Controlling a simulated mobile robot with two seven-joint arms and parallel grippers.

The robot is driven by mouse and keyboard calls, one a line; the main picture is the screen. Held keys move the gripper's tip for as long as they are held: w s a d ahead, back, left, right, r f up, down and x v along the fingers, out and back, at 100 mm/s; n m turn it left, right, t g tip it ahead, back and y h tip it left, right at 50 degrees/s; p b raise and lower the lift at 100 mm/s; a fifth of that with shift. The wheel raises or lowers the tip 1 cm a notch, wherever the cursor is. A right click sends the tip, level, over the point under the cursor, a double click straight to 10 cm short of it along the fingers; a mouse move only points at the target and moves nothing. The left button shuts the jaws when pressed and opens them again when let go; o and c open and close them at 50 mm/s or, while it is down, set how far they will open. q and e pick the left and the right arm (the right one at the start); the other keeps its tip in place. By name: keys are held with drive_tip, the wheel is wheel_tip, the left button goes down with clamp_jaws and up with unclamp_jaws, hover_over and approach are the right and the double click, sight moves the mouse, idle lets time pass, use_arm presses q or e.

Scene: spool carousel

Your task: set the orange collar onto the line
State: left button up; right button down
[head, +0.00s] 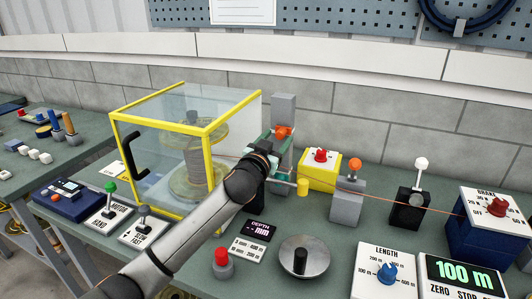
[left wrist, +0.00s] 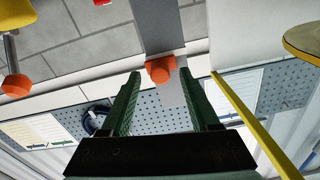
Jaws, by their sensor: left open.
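An orange piece, apparently the orange collar (head: 282,132), sits on the face of a grey upright post (head: 284,105) beside the yellow-framed case. In the left wrist view the orange collar (left wrist: 160,70) shows against the grey post, between and just beyond my fingertips. My left gripper (head: 275,155), with green fingers, is open in front of the post; its fingers also show apart in the left wrist view (left wrist: 158,82). I cannot tell whether they touch the collar. The thin orange line (head: 445,212) runs across the bench towards the blue brake box. My right gripper is not in view.
The yellow-framed clear case (head: 208,150) with a spool stands left of my gripper. A yellow box with a red button (head: 320,172), an orange-knobbed lever (head: 355,165) and a white-knobbed lever (head: 421,164) stand right. A round grey disc (head: 304,257) lies in front.

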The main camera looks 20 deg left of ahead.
use_arm(q)
drive_tip(key=s+b, duration=0.1)
drive_tip(key=s, duration=1)
drive_tip(key=shift+s+a, duration=0.25)
